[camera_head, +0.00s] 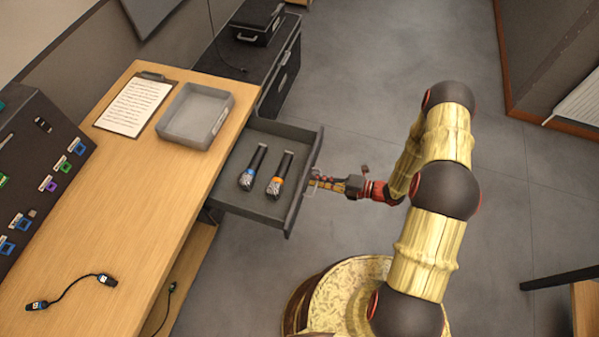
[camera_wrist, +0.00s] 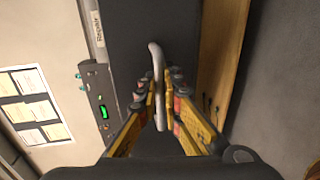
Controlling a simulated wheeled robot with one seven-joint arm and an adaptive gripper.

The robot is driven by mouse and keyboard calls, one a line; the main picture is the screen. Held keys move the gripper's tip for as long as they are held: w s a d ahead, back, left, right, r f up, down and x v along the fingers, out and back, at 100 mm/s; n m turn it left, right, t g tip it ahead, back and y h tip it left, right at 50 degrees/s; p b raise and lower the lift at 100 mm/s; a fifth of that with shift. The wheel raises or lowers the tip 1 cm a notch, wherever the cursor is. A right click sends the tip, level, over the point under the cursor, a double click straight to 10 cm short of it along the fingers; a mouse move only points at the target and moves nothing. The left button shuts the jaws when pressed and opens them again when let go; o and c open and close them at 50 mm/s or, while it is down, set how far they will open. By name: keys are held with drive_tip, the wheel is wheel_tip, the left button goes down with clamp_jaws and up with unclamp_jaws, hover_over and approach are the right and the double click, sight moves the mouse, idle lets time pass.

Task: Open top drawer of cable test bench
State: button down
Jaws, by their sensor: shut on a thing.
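The top drawer (camera_head: 240,200) of the wooden cable test bench (camera_head: 128,215) stands pulled out, its dark grey tray showing. Two dark microphones lie in it, one with a blue band (camera_head: 252,168) and one with an orange band (camera_head: 279,175). My gripper (camera_head: 316,183) is at the drawer's front panel. In the wrist view my gripper (camera_wrist: 161,100) is shut on the pale curved drawer handle (camera_wrist: 157,70), with a finger on each side. The dark drawer front (camera_wrist: 145,30) shows behind the handle.
A grey tray (camera_head: 165,128) and a clipboard (camera_head: 133,105) lie on the bench top. A short cable (camera_head: 70,290) lies nearer. A dark case (camera_head: 258,20) stands on a black cabinet behind. Grey floor (camera_head: 380,60) is open to the right.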

drive_tip(key=shift+f+v, duration=0.25)
drive_tip(key=shift+v, duration=0.95)
drive_tip(key=shift+f+v, duration=0.25)
drive_tip(key=shift+v, duration=1)
drive_tip(key=shift+d, duration=0.1)
drive_tip(key=c, duration=2.3)
unclamp_jaws()
drive_tip(key=v, duration=1.2)
